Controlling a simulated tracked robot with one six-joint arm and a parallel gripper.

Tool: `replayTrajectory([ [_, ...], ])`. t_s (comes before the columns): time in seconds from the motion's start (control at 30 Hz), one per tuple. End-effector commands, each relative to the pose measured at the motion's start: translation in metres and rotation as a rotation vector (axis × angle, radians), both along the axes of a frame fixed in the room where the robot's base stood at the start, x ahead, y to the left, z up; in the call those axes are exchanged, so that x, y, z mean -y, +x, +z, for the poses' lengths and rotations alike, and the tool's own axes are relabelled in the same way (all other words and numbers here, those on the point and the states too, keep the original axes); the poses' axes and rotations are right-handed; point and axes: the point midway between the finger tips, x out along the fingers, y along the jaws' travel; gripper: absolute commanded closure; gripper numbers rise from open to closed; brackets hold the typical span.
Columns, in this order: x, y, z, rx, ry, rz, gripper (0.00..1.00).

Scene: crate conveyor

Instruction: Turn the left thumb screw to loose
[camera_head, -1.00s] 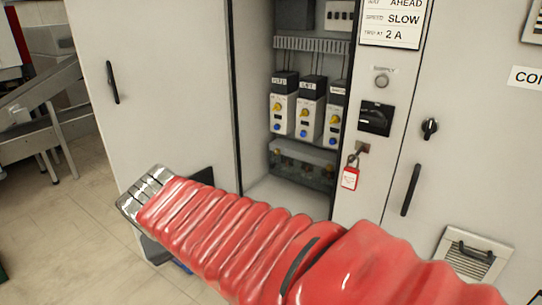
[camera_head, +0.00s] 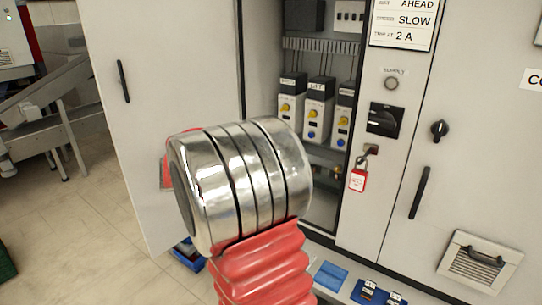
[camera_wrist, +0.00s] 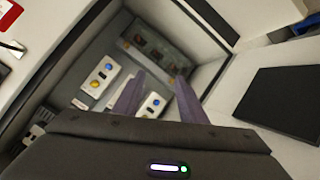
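A dark cover with small brass-coloured knobs, which look like the thumb screws, lies low in the open cabinet under the row of devices. In the head view my wrist hides most of it; only its right end (camera_head: 322,178) shows. The wrist view shows the cover (camera_wrist: 157,52) tilted, with knobs too small and blurred to tell their setting or which is the left one. My gripper (camera_wrist: 160,92) has its two dark fingers apart with nothing between them. It points into the cabinet, short of the cover. The head view does not show the fingers.
Devices (camera_head: 317,118) with yellow and blue knobs stand above the cover. The open door (camera_head: 160,70) is to the left. A red padlock (camera_head: 358,180) hangs on the right frame. A blue tray (camera_head: 360,286) with small items lies below right.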

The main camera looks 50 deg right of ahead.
Motion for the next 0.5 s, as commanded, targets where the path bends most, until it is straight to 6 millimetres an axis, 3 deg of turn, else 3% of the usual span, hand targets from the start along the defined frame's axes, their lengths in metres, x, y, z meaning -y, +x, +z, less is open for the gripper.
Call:
replayTrajectory([
  [0.1,0.03,0.017,-0.01,0.035,-0.08,-0.028,0.62],
  [0.5,0.117,0.07,-0.05,0.202,-0.328,-0.04,0.62],
])
